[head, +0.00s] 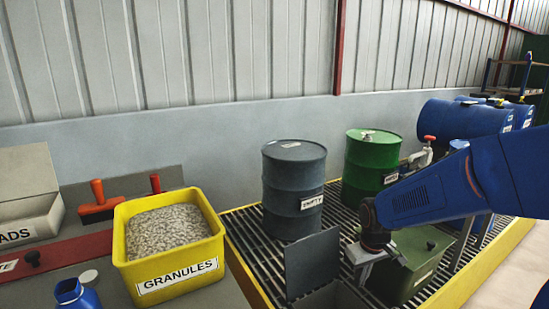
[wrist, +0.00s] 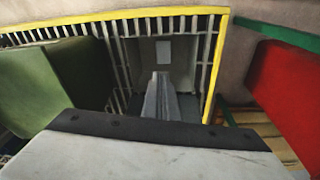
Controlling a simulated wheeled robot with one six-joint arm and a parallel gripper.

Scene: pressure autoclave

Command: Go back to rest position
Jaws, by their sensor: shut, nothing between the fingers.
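My arm reaches in from the right of the head view. Its gripper (head: 362,276) hangs over the slatted grating of the yellow-edged spill pallet (head: 262,280). In the wrist view my gripper (wrist: 160,78) points down, its fingers together with nothing between them. It is over or near a grey open box (wrist: 140,50) with a pale label inside; I cannot tell the height gap. In the head view a grey box with a raised lid (head: 312,262) stands left of my gripper. A green box (head: 415,262) is close on its right, partly hidden by my arm.
A dark grey drum (head: 293,190) and a green drum (head: 370,165) stand on the pallet behind. Blue drums (head: 460,118) lie at the back right. A yellow granules bin (head: 170,240) is on the left. A red object (wrist: 290,95) is right in the wrist view.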

